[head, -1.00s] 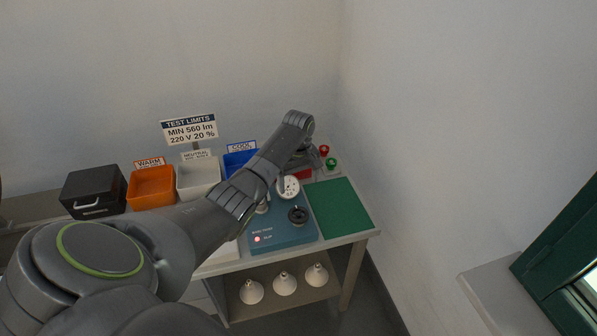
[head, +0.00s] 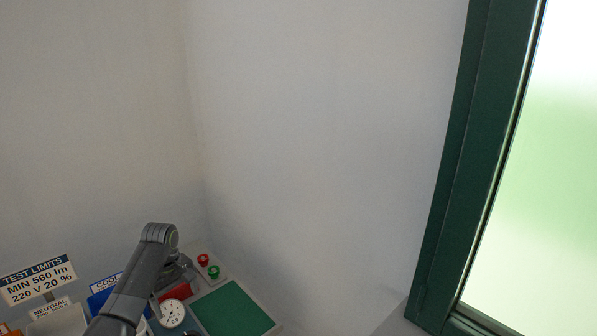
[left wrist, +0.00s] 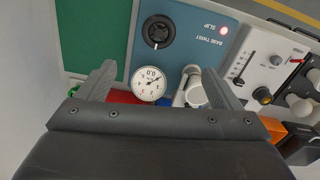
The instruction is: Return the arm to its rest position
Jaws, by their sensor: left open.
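My left arm (head: 135,285) rises from the bottom left of the head view and bends over at its top above the bench. My left gripper (head: 181,277) hangs there near the back of the bench, small and partly hidden by the arm. In the left wrist view my left gripper (left wrist: 160,85) has its two fingers spread wide, with nothing held between them. Beyond the fingers lie a round white dial (left wrist: 152,85) and a white cylindrical part (left wrist: 193,92). My right gripper is in neither view.
A teal tester (left wrist: 190,40) has a black knob and a lit red lamp. A green mat (head: 230,312), red button (head: 203,260) and green button (head: 213,272) lie right of the arm. A sign (head: 38,279) and blue bin (head: 103,298) stand left. A green-framed window (head: 455,170) is right.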

